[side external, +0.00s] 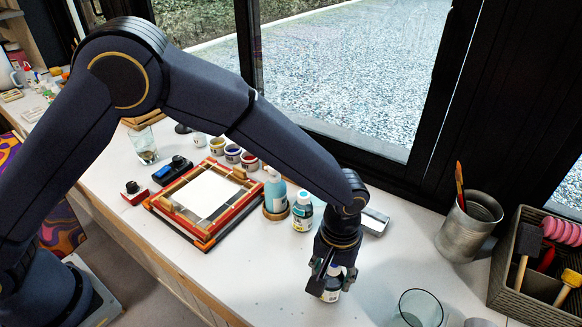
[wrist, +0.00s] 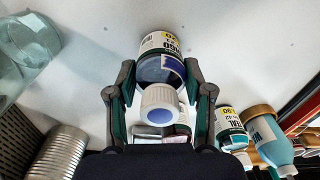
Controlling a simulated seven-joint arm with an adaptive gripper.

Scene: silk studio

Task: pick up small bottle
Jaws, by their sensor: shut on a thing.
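The small bottle (side external: 331,294) has a dark body, a white and yellow label and a white cap. In the wrist view the bottle (wrist: 162,68) sits between the two fingers of my gripper (wrist: 160,80), cap toward the camera. My gripper (side external: 331,274) points down and is shut on it, hiding its upper part in the side view. I cannot tell whether its base touches the table. A similar small teal bottle with a white cap (side external: 303,212) stands behind, to the left; it also shows in the wrist view (wrist: 229,122).
A larger blue bottle (side external: 275,192) stands beside the teal one. A clear glass (side external: 420,308), a metal mug (side external: 462,232) with brushes and a tool basket (side external: 530,298) are to the right. A wooden frame (side external: 176,222) lies left. The white table (side external: 270,275) is clear left of my gripper.

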